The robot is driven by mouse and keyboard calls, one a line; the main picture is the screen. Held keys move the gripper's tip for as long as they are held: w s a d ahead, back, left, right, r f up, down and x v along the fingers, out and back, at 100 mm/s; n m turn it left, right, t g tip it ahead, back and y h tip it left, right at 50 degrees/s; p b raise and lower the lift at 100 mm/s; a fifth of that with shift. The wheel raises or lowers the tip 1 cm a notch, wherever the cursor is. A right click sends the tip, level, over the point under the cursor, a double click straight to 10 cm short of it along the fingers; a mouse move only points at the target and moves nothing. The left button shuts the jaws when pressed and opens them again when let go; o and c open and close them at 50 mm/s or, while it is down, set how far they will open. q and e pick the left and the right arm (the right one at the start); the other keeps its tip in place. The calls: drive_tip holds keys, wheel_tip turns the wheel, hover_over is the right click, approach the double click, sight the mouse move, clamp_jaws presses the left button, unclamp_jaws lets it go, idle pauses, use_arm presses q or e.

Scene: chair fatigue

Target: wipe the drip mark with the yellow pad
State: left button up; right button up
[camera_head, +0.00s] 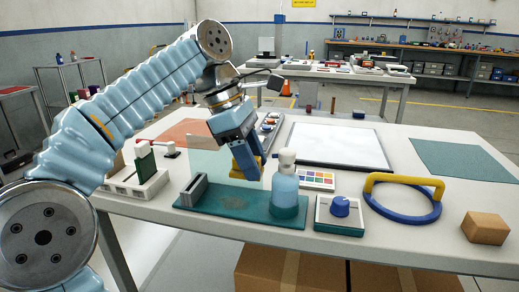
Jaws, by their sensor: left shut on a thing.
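My left gripper (250,165) reaches over the table from the upper left, pointing down. It is shut on the yellow pad (240,159), which is partly hidden by the blue fingers. I cannot tell whether the pad touches anything below. I cannot make out the drip mark. My right gripper is not in view.
The bottle stands on a teal base (235,205) with a grey upright block (194,190). A dial box (340,215), blue ring with yellow handle (405,180) and wooden block (485,228) stand right. A white framed board (335,145) lies behind; a teal mat (465,160) is far right.

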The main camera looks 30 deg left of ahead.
use_arm(q)
drive_tip(key=b, duration=0.2)
hover_over(260, 207)
drive_tip(key=a, duration=0.1)
drive_tip(key=f, duration=0.4)
drive_tip(key=shift+s+a+f, duration=0.2)
drive_tip(key=shift+f+b, duration=0.45)
drive_tip(key=shift+b, duration=0.05)
drive_tip(key=shift+f+b, duration=0.6)
drive_tip(key=shift+f, duration=0.4)
